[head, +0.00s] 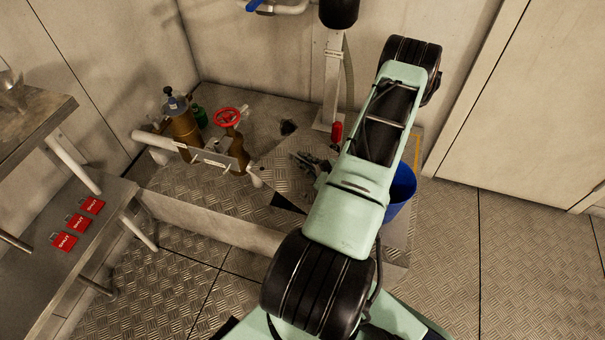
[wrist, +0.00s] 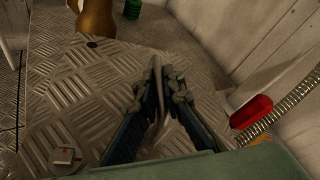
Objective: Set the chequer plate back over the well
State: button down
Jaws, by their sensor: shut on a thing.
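The grey chequer plate (head: 283,176) lies on the raised chequered platform, its edge askew to the platform's pattern. A dark triangular gap (head: 287,203), apparently part of the well, shows at its near edge. My gripper (head: 310,162) is over the plate's right part, partly hidden by my arm in the head view. In the wrist view my gripper (wrist: 163,78) is shut on a thin grey upright piece, which seems to belong to the plate. The plate's patterned face (wrist: 115,80) spreads to the left of the fingers. How far it covers the well is hidden.
A blue bucket (head: 402,188) stands right of my arm. A brown valve with red handwheel (head: 228,117) and pipework stand at the back left. A post (head: 332,85) with a red handle (head: 337,132) rises behind my gripper. Red tags (head: 79,221) lie on the left shelf.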

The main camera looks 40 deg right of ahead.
jog(key=shift+w+f+b, duration=0.1)
jog(key=shift+f+b, duration=0.65)
jog(key=shift+f, duration=1.4)
jog(key=shift+f+b, duration=0.35)
jog(key=shift+f, duration=0.05)
jog(key=shift+f, duration=0.25)
jog(key=c, duration=2.1)
grip_release()
jog(key=shift+r, duration=0.4)
jog(key=p+v, duration=0.3)
jog(key=v, duration=0.9)
jog(key=shift+r, duration=0.1)
